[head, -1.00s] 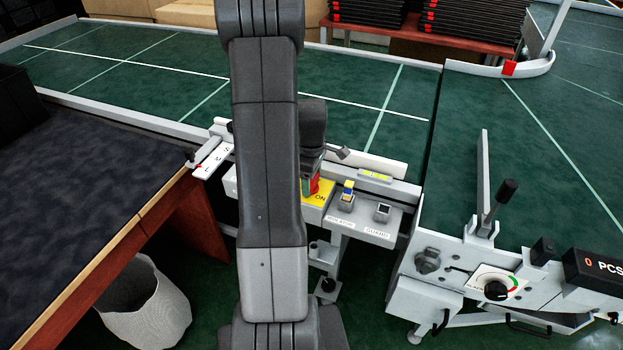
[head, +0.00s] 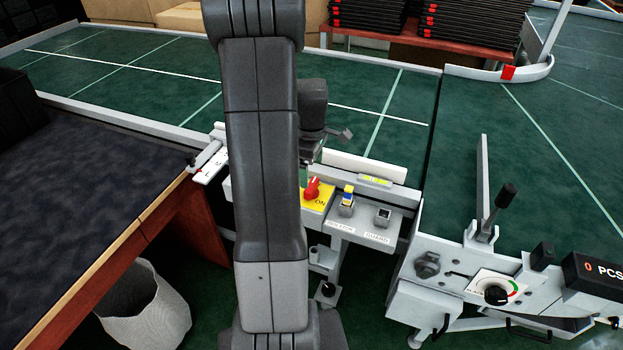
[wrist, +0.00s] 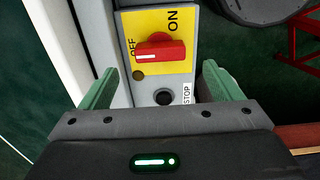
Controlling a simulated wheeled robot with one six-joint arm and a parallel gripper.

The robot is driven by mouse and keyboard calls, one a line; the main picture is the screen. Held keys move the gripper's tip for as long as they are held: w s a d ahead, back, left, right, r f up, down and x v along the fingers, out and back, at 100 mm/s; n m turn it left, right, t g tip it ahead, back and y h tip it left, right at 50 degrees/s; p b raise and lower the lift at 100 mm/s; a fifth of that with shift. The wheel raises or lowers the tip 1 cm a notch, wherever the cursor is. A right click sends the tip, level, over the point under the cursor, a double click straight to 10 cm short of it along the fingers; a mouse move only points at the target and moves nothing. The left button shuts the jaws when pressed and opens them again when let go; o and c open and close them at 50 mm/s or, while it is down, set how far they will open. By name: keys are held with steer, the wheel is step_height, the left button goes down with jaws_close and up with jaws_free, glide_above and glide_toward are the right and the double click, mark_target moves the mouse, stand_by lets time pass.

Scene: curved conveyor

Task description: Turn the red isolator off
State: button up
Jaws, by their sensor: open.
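The red isolator (head: 312,188) is a red rotary knob on a yellow plate (head: 318,203), just right of my arm in the head view. In the wrist view the knob (wrist: 160,52) lies crosswise, with its white line at the left end, beside the OFF label; ON is at the upper right. My gripper (wrist: 158,74) is open, its green fingers apart, one to each side below the knob in the picture. Nothing is between the fingers and they do not touch the knob. In the head view my arm hides most of the gripper.
A dark push button (wrist: 164,97) marked STOP sits below the yellow plate in the wrist view. Two small switches, one blue and yellow (head: 347,197) and one dark (head: 383,214), stand to the right. The green conveyor (head: 400,110) runs behind.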

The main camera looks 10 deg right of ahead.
mark_target(312, 184)
step_height(312, 184, up, 7)
steer(key=shift+r, duration=0.2)
stand_by(0.3)
step_height(312, 184, down, 14)
steer(key=shift+f, duration=0.1)
stand_by(0.5)
steer(key=shift+r, duration=0.2)
